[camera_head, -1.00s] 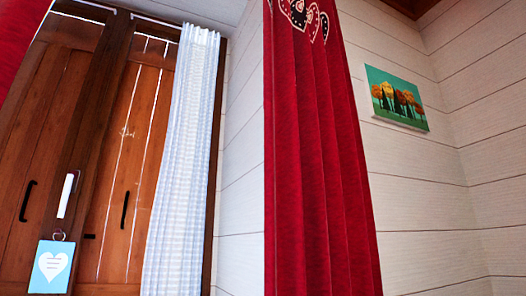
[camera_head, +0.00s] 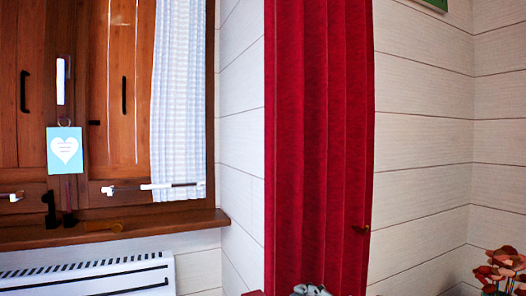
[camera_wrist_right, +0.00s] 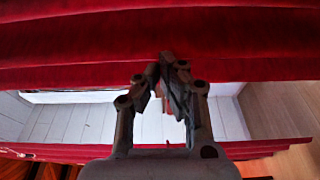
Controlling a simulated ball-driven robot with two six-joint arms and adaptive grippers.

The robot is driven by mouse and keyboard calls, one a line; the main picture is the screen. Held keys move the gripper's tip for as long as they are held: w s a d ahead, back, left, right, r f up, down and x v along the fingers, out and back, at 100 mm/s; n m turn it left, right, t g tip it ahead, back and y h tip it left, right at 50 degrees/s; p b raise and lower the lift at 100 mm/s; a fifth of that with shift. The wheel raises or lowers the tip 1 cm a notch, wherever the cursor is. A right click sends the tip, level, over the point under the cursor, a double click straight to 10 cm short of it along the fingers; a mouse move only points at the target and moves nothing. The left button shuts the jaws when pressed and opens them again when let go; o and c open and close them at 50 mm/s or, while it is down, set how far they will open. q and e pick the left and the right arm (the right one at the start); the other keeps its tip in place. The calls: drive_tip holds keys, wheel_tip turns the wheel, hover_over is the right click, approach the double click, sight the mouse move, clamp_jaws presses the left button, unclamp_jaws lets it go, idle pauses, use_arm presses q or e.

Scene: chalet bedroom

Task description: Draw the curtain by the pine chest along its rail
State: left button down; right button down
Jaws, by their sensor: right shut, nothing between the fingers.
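A red curtain (camera_head: 318,140) hangs in straight folds in the middle of the head view, beside the pale panelled wall. Its rail and top are out of view. In the right wrist view, a band of red fabric (camera_wrist_right: 70,45) crosses the upper part, and more red fabric (camera_wrist_right: 270,150) lies lower down. My right gripper (camera_wrist_right: 167,68) is shut and empty, its fingertips overlapping the edge of the upper red band; I cannot tell if they touch it. My left gripper is not in view. I cannot make out a pine chest.
A wooden shuttered window (camera_head: 118,80) with a pale sheer curtain (camera_head: 178,100) is at left, above a sill (camera_head: 170,224) and white radiator (camera_head: 90,275). Red flowers (camera_head: 503,268) stand at lower right.

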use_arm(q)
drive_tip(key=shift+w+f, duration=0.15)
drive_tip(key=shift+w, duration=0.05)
use_arm(e)
drive_tip(key=shift+w+a, duration=0.2)
drive_tip(key=shift+w, duration=0.4)
drive_tip(key=shift+w+a, duration=0.2)
drive_tip(key=shift+w, duration=0.35)
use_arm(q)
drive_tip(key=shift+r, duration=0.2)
use_arm(e)
drive_tip(key=shift+s+r, duration=0.1)
drive_tip(key=shift+s, duration=0.1)
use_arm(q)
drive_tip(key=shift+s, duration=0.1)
use_arm(e)
drive_tip(key=shift+d, duration=0.1)
